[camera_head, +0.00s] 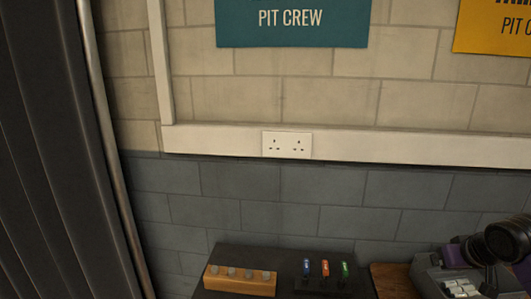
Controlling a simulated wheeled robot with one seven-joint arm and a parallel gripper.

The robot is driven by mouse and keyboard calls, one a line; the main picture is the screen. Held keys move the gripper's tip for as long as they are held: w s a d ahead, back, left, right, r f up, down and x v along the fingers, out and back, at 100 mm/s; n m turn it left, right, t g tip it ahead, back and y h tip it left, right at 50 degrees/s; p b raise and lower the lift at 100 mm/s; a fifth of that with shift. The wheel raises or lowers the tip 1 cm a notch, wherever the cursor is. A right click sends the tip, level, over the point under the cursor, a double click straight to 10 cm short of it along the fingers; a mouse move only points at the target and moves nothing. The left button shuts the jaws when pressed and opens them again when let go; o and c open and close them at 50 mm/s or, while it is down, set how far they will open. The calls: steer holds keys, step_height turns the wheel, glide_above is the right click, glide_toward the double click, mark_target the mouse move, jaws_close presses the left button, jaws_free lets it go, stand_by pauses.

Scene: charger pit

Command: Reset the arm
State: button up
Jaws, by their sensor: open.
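The camera faces a block wall (330,95), cream above and dark grey-blue below. A white double wall socket (287,145) sits on a white trunking rail (400,145), with nothing plugged into it.
A dark surface (270,258) at the bottom holds an orange block with several knobs (240,281) and upright blue, orange and green items (325,269). A grey device with pale keys (450,280) stands at lower right. A dark ribbed panel (45,150) fills the left.

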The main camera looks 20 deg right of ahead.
steer(key=w+a+r+t+h, duration=0.2)
steer(key=w+a+r+t, duration=0.8)
steer(key=w+r, duration=0.25)
steer(key=s+a+r+m+t+h, duration=0.2)
steer(key=a, duration=0.4)
steer(key=s+a+f+n+g+y, duration=0.1)
steer(key=s+a+f+n+y, duration=0.1)
steer(key=s+a+f, duration=0.3)
steer(key=s+a+f+n+g+y, duration=0.1)
steer(key=s+a+f, duration=0.5)
steer(key=s+a, duration=0.7)
steer(key=s+a+f+n+g+y, duration=0.1)
steer(key=s+a+f+n+y, duration=0.3)
steer(key=s+a, duration=0.5)
steer(key=s+f, duration=0.1)
steer(key=s, duration=0.7)
steer(key=shift+s+f+n, duration=0.15)
steer(key=shift+s+n, duration=0.15)
steer(key=shift+s, duration=0.1)
